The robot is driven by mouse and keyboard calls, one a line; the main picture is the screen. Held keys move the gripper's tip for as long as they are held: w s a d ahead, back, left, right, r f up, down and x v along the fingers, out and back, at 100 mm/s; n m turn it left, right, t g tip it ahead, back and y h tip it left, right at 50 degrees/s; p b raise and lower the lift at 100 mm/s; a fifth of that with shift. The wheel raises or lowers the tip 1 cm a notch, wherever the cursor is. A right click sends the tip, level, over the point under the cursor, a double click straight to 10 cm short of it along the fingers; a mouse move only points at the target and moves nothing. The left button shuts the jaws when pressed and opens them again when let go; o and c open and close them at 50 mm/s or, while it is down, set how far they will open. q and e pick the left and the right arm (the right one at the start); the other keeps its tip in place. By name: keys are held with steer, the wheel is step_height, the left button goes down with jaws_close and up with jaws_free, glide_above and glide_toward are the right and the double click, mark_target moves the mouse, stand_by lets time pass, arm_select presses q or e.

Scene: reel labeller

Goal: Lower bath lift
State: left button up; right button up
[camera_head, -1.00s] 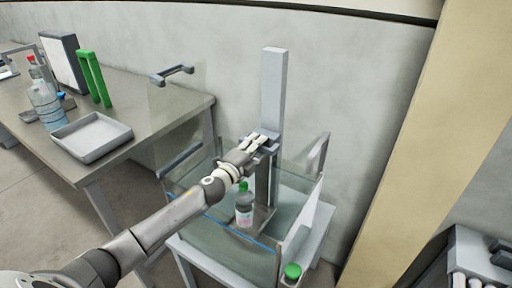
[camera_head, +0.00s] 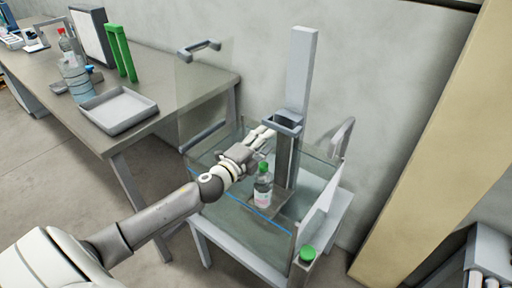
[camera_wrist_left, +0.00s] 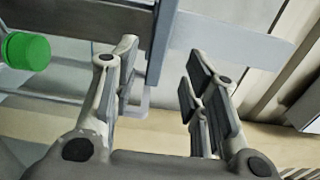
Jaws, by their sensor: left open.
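The bath lift has a tall light-grey column (camera_head: 302,70) at the back of a clear-walled bath (camera_head: 225,215), with a dark-topped grey bracket (camera_head: 284,122) on its front. A bottle with a green cap (camera_head: 263,190) stands upright at the lift's foot inside the bath walls. My left gripper (camera_head: 266,138) is just left of the bracket, above the bath. In the left wrist view its fingers (camera_wrist_left: 160,90) are apart with nothing held between them. Grey lift parts (camera_wrist_left: 162,40) lie beyond the fingers, and a green cap (camera_wrist_left: 26,51) shows at left. My right gripper is not seen.
A green round knob (camera_head: 307,253) sits at the bath stand's front right corner. A table (camera_head: 170,125) at left holds a grey tray (camera_head: 118,108), bottles and a green rack (camera_head: 120,52). A clear panel (camera_head: 200,95) with a handle stands between table and lift.

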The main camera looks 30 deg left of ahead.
arm_select(q)
steer(key=shift+s+a, duration=0.1)
steer(key=shift+s, duration=1.65)
steer(key=shift+a+r, duration=0.1)
steer(key=shift+r, duration=0.15)
steer(key=c, duration=0.4)
steer(key=r+n+p, duration=0.2)
steer(key=n, duration=0.1)
steer(key=a+r+n+y+p, duration=0.1)
steer(key=r+n+p, duration=0.1)
steer(key=n, duration=0.1)
steer(key=a+r+n+g+y+p, duration=0.1)
steer(key=r+n+p, duration=0.1)
steer(key=n, duration=0.1)
steer(key=shift+w, duration=0.35)
jaws_close()
steer(key=shift+d+r+n+g+h+p, duration=1.05)
steer(key=shift+r+n+p, duration=1.5)
steer(key=shift+n, duration=1.95)
steer(key=w+d+f+p, duration=0.1)
steer(key=w+f+p, duration=0.1)
steer(key=w+f, duration=0.5)
steer(key=shift+w, duration=1.05)
